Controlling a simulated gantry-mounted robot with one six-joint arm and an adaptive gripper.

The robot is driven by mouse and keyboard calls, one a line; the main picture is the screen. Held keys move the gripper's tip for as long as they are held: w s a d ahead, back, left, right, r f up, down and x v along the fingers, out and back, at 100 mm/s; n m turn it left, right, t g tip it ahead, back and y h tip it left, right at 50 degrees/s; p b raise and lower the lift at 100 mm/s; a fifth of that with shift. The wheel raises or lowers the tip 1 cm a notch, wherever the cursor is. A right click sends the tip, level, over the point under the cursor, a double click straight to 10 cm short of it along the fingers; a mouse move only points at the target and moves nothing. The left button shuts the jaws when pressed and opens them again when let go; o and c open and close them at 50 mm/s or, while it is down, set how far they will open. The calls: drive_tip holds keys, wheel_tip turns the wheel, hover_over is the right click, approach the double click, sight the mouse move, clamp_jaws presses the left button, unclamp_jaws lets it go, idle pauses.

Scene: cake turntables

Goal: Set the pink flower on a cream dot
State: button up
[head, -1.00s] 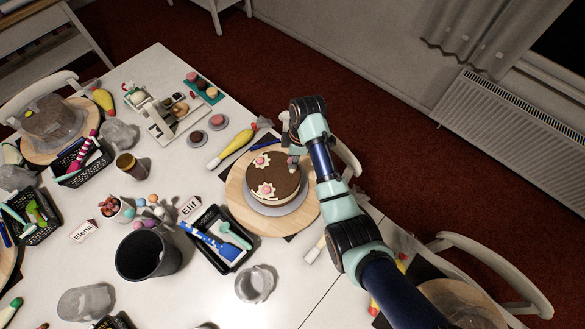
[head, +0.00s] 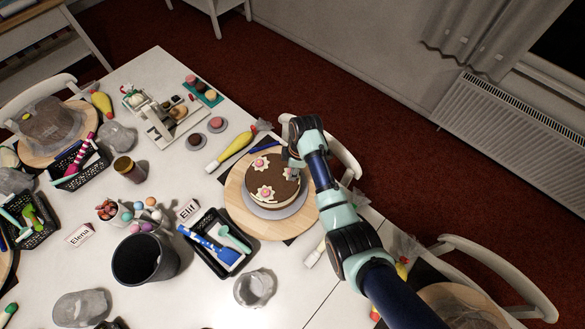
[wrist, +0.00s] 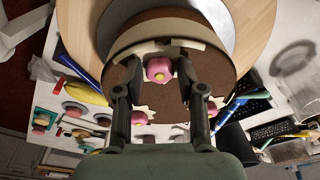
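The chocolate-topped cake (head: 277,181) with a cream side stands on its turntable. A pink flower (wrist: 158,69) with a yellow centre sits at the cake's edge on a cream dot (wrist: 150,49); this flower also shows in the head view (head: 289,173). My gripper (wrist: 156,82) is open around it, with a visible gap between the flower and each finger. In the head view my gripper (head: 292,162) is just above the cake's right edge. Two other pink flowers, one at the back (head: 261,161) and one at the front left (head: 264,192), sit on cream dots.
A wooden board (head: 236,203) lies under the turntable. A yellow piping bag (head: 236,146) lies behind left, and a black tray (head: 213,250) with blue tools lies front left. A clear cup (head: 255,288) stands in front.

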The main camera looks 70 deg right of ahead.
drive_tip(key=shift+o, duration=0.9)
wheel_tip(320, 180, up, 12)
drive_tip(key=s+p, duration=0.1)
drive_tip(key=p, duration=0.1)
drive_tip(key=shift+s+d, duration=0.3)
drive_tip(key=shift+d, duration=0.05)
drive_tip(key=shift+r, duration=0.1)
drive_tip(key=w+a+r+m+t+h, duration=0.1)
drive_tip(key=w+a+r+t, duration=0.15)
drive_tip(key=w+a, duration=0.45)
drive_tip(key=w+a+r+m+t+h, duration=0.1)
drive_tip(key=w+a+r+t, duration=0.15)
drive_tip(key=a, duration=0.75)
drive_tip(key=w+a+r+m+t+h, duration=0.1)
drive_tip(key=w+a+r, duration=0.35)
drive_tip(key=a, duration=0.45)
drive_tip(key=s+a+r+t+y, duration=0.1)
drive_tip(key=a+r+t, duration=0.1)
drive_tip(key=a+r, duration=0.2)
drive_tip(key=s+a+r+m+t+y, duration=0.1)
drive_tip(key=a+r, duration=0.4)
drive_tip(key=a, duration=0.6)
drive_tip(key=shift+s+m+t, duration=0.3)
drive_tip(key=shift+s+t, duration=0.5)
drive_tip(key=shift+t, duration=0.3)
